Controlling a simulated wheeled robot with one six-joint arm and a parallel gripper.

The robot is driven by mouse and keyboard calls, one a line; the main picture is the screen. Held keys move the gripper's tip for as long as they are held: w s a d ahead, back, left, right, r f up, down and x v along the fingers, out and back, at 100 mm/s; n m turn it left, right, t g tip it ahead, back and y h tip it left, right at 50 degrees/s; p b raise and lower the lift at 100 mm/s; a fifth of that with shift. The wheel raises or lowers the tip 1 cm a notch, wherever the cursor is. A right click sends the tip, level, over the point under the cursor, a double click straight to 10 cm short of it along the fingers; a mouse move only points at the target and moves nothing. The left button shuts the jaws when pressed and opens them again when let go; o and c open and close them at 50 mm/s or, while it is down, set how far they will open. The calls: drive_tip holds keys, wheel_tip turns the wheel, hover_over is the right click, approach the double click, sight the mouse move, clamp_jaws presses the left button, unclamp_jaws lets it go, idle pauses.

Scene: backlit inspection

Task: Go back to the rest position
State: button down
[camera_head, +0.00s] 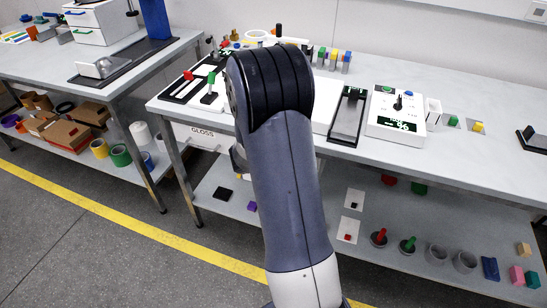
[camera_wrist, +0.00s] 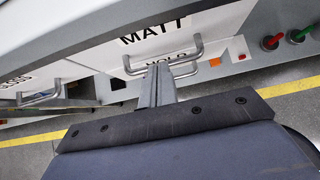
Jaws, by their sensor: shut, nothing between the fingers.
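My gripper (camera_wrist: 158,72) shows in the wrist view with its two fingers together and nothing between them. Its tips overlap the metal drawer handle (camera_wrist: 186,66) in the picture; I cannot tell whether they touch it. In the head view my arm rises through the middle of the picture and hides the gripper. The drawer labelled MATT (camera_wrist: 152,30) is behind the fingertips, and a label reading HOLD is partly covered by them.
The lower shelf (camera_head: 335,262) holds several objects. A yellow floor line (camera_head: 150,229) crosses free floor.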

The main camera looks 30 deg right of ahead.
drive_tip(key=shift+v, duration=1)
drive_tip(key=shift+a+f, duration=0.1)
drive_tip(key=shift+f, duration=0.05)
